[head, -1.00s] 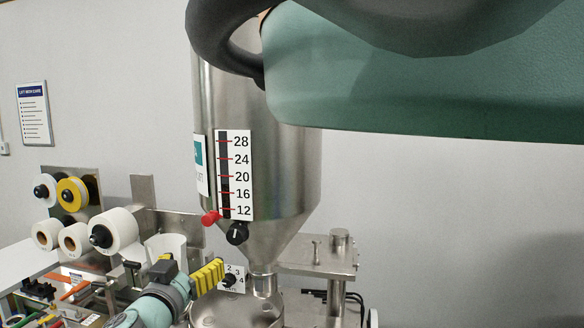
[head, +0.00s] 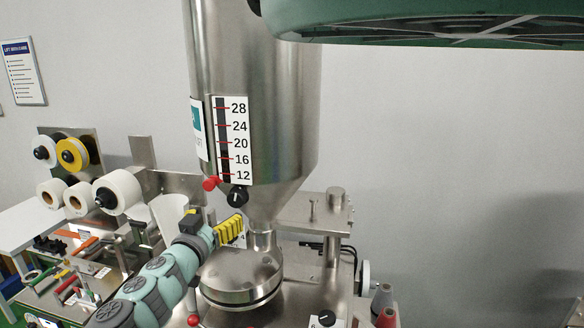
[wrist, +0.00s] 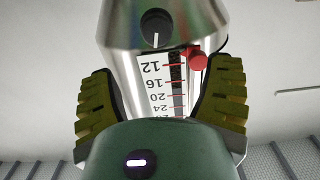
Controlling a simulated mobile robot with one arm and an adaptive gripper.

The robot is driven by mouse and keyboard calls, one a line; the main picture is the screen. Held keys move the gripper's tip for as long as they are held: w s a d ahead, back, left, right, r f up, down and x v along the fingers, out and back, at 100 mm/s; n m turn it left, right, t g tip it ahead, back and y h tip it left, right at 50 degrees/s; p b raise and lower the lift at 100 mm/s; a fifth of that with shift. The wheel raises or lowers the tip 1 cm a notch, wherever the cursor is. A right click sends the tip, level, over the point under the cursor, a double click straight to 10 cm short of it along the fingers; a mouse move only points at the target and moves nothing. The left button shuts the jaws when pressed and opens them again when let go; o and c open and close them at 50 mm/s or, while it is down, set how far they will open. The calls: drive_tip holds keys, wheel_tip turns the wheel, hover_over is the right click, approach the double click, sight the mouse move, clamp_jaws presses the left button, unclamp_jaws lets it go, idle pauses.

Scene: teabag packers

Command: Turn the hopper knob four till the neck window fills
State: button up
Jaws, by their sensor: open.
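The steel hopper (head: 262,110) stands upright and narrows to a neck (head: 262,241). A black knob (head: 238,196) with a white pointer line sits on its cone, under the scale strip (head: 231,140) marked 12 to 28. In the wrist view the same knob (wrist: 156,28) is ahead, between and beyond my finger pads. My gripper (head: 231,230), with yellow ribbed pads, is open and empty, below the black knob and left of the neck. It covers most of a small numbered plate (head: 240,240). No fill in the neck can be made out.
A red knob (head: 210,183) sits close left of the black knob. Paper rolls (head: 118,192) and a bench with tools stand at left. A round lidded vessel (head: 240,278) is under the neck, and a steel bracket (head: 310,212) is to its right.

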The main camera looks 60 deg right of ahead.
sight(235, 200)
drive_tip(key=p+x, duration=0.4)
drive_tip(key=x, duration=0.4)
drive_tip(key=shift+s+f, duration=0.15)
drive_tip(key=shift+s, duration=0.05)
drive_tip(key=shift+w+d+f, duration=0.1)
drive_tip(key=shift+w+d, duration=0.1)
drive_tip(key=shift+d, duration=0.05)
drive_tip(key=shift+x, duration=0.85)
drive_tip(key=c, duration=1.2)
drive_tip(key=shift+s+m, duration=0.15)
drive_tip(key=shift+m, duration=2.25)
